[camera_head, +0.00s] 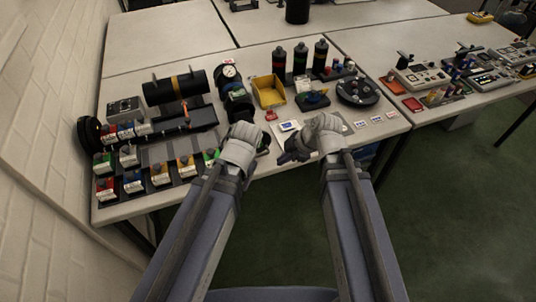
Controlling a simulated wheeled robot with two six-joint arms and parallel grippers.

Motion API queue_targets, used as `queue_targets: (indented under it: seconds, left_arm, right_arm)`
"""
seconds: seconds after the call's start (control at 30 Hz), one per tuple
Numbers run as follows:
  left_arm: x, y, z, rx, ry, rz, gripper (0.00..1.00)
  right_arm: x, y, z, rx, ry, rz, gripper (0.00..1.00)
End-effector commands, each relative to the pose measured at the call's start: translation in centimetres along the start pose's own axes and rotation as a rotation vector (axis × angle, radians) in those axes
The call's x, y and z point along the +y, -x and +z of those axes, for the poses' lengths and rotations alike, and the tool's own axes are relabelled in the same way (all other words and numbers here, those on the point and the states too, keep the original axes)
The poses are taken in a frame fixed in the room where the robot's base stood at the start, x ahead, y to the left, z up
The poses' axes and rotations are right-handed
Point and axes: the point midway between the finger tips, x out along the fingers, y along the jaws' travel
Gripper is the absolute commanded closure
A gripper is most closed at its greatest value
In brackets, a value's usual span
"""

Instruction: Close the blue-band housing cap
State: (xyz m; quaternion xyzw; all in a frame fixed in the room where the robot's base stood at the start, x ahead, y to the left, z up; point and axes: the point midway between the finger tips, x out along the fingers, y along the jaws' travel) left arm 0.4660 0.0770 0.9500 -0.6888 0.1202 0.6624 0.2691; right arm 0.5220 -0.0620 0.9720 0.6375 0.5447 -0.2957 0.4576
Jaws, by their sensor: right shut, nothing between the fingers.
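Several black cylinders are on the table, and I cannot tell which one is the blue-band housing. Three stand upright at the back middle: a left one (279,62), a middle one (300,60) and a right one (320,58). Their bands are too small to read surely. My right gripper (322,134) is over the table's front edge, shut and empty, apart from these cylinders. My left gripper (243,146) is to its left; its fingers are hidden.
A yellow bin (269,91) stands in front of the upright cylinders. A round black dish (357,91) is at the right, a dial gauge (229,72) at the left of the bin. Colored blocks (160,173) crowd the front left. A second table (420,40) adjoins on the right.

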Motion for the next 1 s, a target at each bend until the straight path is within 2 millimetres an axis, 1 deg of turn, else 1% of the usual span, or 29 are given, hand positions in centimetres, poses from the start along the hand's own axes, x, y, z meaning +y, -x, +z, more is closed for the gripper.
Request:
queue_targets:
  seconds: [0.03, 0.1, 0.2, 0.37, 0.47, 0.57, 1.0]
  left_arm:
    - [1.0, 0.5, 0.8, -0.017, 0.061, 0.038, 0.37]
    - [2.1, 0.8, 1.5, -0.041, 0.136, 0.08, 0.37]
    - [3.1, 1.0, 2.0, -0.063, 0.199, 0.115, 0.37]
    - [3.5, 1.1, 2.2, -0.074, 0.226, 0.127, 0.37]
    - [3.5, 0.7, 2.2, -0.073, 0.225, 0.127, 0.37]
    - [3.7, -0.3, 2.1, -0.072, 0.224, 0.126, 0.37]
    - [5.0, -6.4, 2.0, -0.071, 0.223, 0.125, 0.37]
  right_arm:
    - [0.7, 0.7, 0.0, 0.015, 0.047, 0.021, 1.0]
    - [1.2, 1.0, 0.0, 0.031, 0.107, 0.044, 1.0]
    - [1.7, 1.3, 0.1, 0.043, 0.161, 0.065, 1.0]
    - [1.9, 1.4, 0.1, 0.048, 0.183, 0.074, 1.0]
    - [1.9, 0.9, 0.1, 0.047, 0.183, 0.072, 1.0]
    - [1.9, -0.2, 0.2, 0.047, 0.183, 0.071, 1.0]
    - [2.3, -7.6, -0.1, 0.047, 0.182, 0.07, 1.0]
